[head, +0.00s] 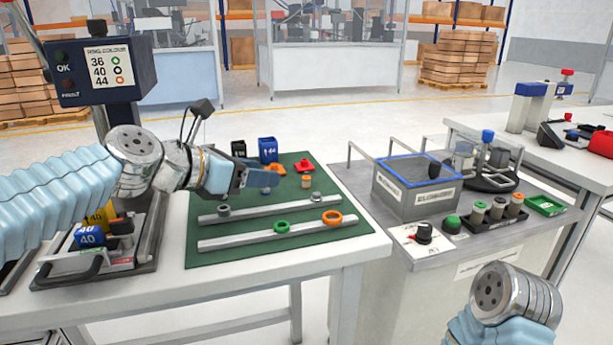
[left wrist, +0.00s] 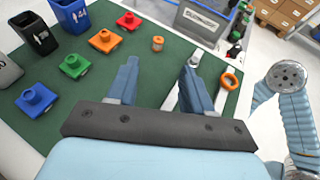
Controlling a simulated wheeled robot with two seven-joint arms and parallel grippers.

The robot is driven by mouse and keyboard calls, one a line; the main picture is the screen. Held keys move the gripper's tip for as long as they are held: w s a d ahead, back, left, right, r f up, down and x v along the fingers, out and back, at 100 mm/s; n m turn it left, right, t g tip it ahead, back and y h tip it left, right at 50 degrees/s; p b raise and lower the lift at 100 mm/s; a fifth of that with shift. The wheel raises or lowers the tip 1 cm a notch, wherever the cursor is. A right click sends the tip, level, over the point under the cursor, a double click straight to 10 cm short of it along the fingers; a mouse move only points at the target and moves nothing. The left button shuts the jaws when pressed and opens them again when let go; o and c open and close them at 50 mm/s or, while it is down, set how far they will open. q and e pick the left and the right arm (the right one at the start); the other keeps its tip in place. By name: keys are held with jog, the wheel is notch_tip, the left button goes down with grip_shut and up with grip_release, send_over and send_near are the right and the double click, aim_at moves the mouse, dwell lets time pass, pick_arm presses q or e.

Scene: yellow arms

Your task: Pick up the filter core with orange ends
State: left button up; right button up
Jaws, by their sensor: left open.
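A filter core with orange ends (head: 306,182), a small pale cylinder, stands upright on the green mat (head: 345,240) near its right side. It also shows in the left wrist view (left wrist: 157,43), ahead of the fingertips and roughly between their lines. My left gripper (head: 272,176) is open and empty above the mat, to the left of the core and apart from it. In the left wrist view its two blue fingers (left wrist: 161,62) are spread, with nothing between them. My right arm shows at the lower right, but its gripper is out of view.
Two pale rails (head: 270,210) carry several rings, including an orange ring (head: 332,217). A red block (head: 303,166) and a blue bin (head: 267,149) stand at the back of the mat. A grey box (head: 415,200) stands on the right-hand bench.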

aim_at(305, 178)
pick_arm(q)
jog(key=x, duration=1.2)
jog(key=shift+a+b, duration=0.1)
jog(key=shift+b, duration=0.2)
grip_shut()
